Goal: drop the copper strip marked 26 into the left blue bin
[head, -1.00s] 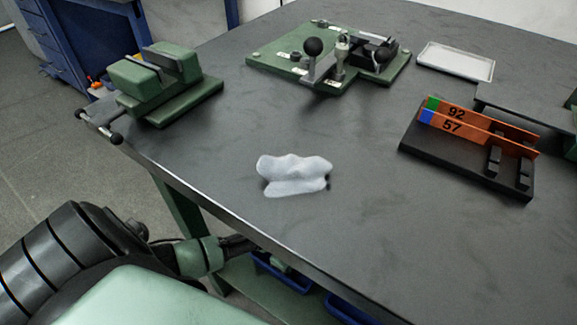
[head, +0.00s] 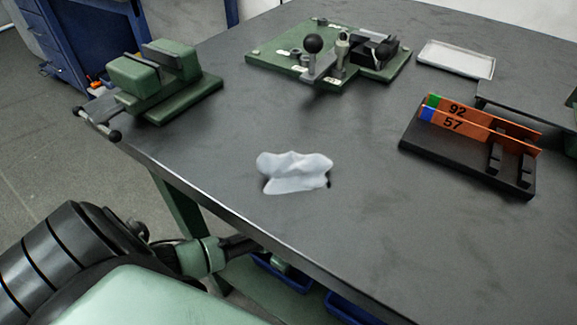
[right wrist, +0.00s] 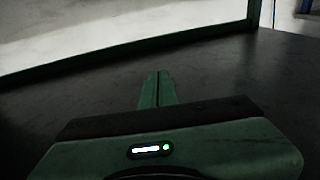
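No strip marked 26 shows in either view. Two copper strips, marked 92 (head: 457,109) and 57 (head: 453,124), stand in a black rack (head: 424,149) at the right of the table. The left blue bin (head: 283,273) shows partly under the table's front edge, below my left gripper. My left gripper (head: 275,262) is low by that edge; its fingertips are mostly hidden, and I cannot tell whether it holds anything. In the right wrist view my right gripper (right wrist: 157,90) has its fingers together, with nothing visible between them.
A second blue bin (head: 350,312) shows partly at the bottom. A crumpled pale cloth (head: 293,173) lies mid-table. A green vise (head: 160,83) stands at the left edge, a green fixture (head: 330,55) at the back, a pale tray (head: 456,60) at back right.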

